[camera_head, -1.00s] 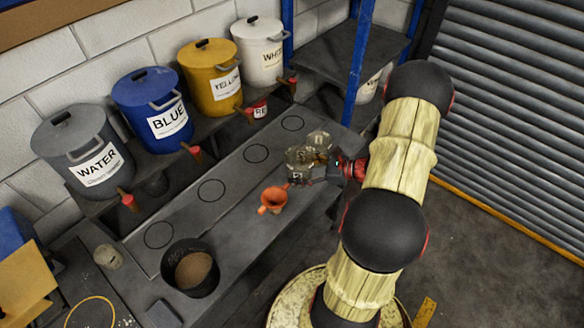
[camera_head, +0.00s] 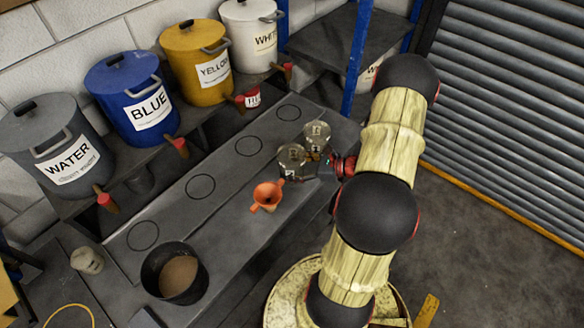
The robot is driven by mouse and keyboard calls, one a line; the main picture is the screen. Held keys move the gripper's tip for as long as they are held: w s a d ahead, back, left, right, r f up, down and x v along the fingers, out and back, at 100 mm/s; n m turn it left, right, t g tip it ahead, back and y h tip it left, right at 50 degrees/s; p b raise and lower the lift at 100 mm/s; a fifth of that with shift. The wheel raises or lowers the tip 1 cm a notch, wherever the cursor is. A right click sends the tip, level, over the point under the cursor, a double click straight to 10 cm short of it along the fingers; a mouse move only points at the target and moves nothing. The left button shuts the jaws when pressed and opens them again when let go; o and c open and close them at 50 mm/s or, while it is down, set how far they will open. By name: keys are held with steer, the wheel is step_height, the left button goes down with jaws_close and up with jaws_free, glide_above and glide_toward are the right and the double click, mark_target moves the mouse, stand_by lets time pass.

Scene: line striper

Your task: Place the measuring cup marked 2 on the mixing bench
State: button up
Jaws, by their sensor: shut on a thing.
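Several clear measuring cups stand close together near the right end of the mixing bench (camera_head: 232,222). The left one (camera_head: 292,157) has a small dark mark low on its front, too small to read for certain. Another cup (camera_head: 317,131) is behind it to the right. My gripper (camera_head: 318,170) comes in from the right, low beside the left cup, and is shut on a cup. This appears to be the left one, but its fingers blend into the dark bench. I cannot tell whether that cup touches the bench.
An orange funnel (camera_head: 267,195) stands just left of the cups. A dark bucket of brown material (camera_head: 175,275) is at the bench's near left. Lidded bins, including blue (camera_head: 133,98) and yellow (camera_head: 195,57), line the back. Drawn circles (camera_head: 200,187) on the bench are empty.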

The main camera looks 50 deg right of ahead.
steer(key=shift+s+a+f, duration=0.1)
steer(key=shift+f, duration=0.05)
steer(key=o, duration=1.3)
steer(key=shift+r, duration=0.25)
steer(key=p+v, duration=0.1)
steer(key=v, duration=1.1)
steer(key=shift+f, duration=0.1)
steer(key=shift+f, duration=0.1)
